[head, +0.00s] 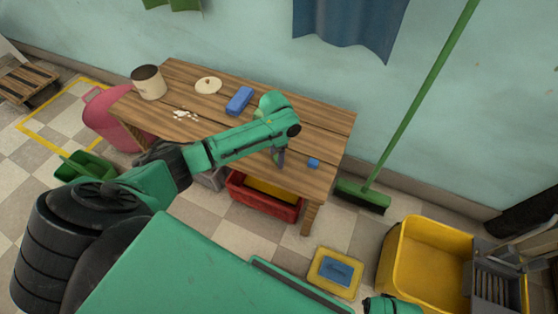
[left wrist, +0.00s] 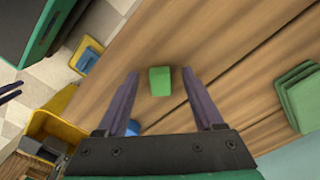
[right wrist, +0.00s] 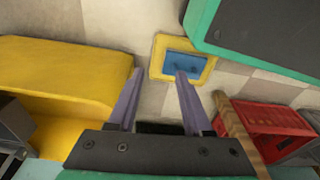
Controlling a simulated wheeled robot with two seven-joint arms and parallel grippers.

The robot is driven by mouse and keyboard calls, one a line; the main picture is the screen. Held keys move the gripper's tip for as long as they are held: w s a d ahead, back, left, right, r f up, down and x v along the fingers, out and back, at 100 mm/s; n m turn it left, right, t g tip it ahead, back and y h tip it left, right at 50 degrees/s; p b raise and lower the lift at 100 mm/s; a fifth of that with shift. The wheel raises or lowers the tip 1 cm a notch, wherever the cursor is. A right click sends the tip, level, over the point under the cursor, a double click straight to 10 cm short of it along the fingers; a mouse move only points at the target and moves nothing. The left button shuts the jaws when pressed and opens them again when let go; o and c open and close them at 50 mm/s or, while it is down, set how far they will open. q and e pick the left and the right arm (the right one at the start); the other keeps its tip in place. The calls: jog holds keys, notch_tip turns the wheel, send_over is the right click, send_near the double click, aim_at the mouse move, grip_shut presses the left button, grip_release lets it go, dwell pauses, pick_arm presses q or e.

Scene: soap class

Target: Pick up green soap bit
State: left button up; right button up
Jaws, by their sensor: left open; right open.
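The green soap bit (left wrist: 159,80) is a small green block on the wooden table (head: 320,133). In the left wrist view it sits midway between the fingertips of my left gripper (left wrist: 159,73), which is open, with a clear gap on each side. In the head view my left gripper (head: 279,158) hangs over the table's front right part, and my arm seems to hide the soap bit there. My right gripper (right wrist: 160,72) is open and empty, off the table, above the floor.
A blue bit (head: 313,163) lies right of my left gripper. A blue block (head: 239,101), a lidlike disc (head: 208,85), white bits (head: 184,115) and a pot (head: 148,82) are on the table. Stacked green pieces (left wrist: 300,97) show nearby. A yellow bucket (right wrist: 60,75) stands on the floor.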

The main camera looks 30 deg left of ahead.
pick_arm(q)
grip_shut()
jog(key=shift+r, duration=0.15)
